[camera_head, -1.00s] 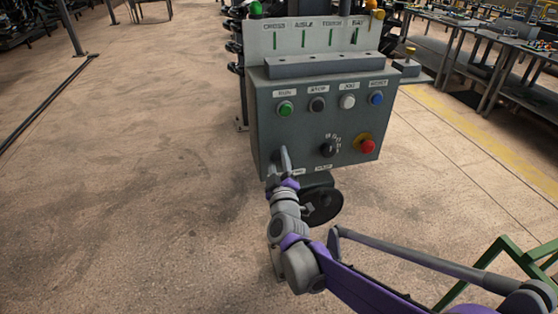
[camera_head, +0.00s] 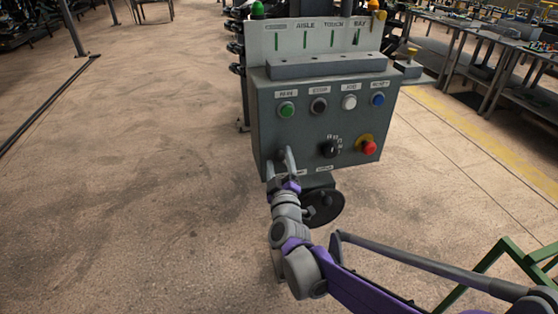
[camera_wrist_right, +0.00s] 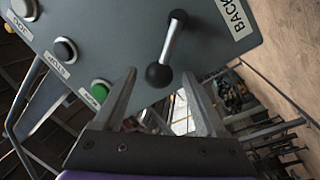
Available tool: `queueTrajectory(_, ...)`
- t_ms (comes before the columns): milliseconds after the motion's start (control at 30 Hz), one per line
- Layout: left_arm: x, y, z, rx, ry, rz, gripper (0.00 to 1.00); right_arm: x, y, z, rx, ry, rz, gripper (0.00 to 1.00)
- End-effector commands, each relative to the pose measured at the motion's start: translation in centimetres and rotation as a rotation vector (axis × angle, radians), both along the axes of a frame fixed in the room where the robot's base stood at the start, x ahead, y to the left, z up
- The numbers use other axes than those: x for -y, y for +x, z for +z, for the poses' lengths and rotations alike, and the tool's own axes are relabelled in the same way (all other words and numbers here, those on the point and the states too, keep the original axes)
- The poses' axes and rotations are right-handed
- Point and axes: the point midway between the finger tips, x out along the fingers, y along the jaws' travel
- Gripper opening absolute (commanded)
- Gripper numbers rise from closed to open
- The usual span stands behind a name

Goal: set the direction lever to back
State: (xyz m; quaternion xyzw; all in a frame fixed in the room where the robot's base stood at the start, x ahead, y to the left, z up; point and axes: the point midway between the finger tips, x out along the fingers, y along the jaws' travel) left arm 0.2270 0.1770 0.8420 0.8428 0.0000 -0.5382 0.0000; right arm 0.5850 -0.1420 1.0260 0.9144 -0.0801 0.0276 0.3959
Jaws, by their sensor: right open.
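The direction lever shows in the right wrist view as a metal rod with a black ball knob (camera_wrist_right: 159,76). It stands out from the grey control panel, near a white BACK label (camera_wrist_right: 234,16). My right gripper (camera_wrist_right: 160,80) is open, with one finger on each side of the knob in that picture; I cannot tell whether it touches. In the head view my right gripper (camera_head: 287,164) is at the lower left of the control box (camera_head: 270,142) and hides the lever there. My left gripper is not in view.
The box carries a green button (camera_head: 286,110), more buttons, a black rotary selector (camera_head: 330,148) and a red emergency knob (camera_head: 368,147). A black handwheel (camera_head: 328,208) sits below, close to my right wrist. Open floor (camera_head: 130,180) lies to the left.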

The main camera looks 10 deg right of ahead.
Motion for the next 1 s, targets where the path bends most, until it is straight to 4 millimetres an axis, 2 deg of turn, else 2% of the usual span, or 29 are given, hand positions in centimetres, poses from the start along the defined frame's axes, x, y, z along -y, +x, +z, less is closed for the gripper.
queueTrajectory(300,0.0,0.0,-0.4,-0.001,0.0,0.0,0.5,-0.8,-6.1,-0.7,0.0,0.001,0.003,0.73)
queueTrajectory(500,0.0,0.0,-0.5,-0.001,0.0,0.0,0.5,-1.2,-9.0,-1.1,-0.001,0.0,0.002,0.73)
queueTrajectory(700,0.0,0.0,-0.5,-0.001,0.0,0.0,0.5,-1.3,-10.0,-1.2,0.0,0.0,0.001,0.73)
queueTrajectory(1000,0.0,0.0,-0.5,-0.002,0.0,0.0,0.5,-1.3,-10.0,-1.2,0.0,-0.001,0.001,0.73)
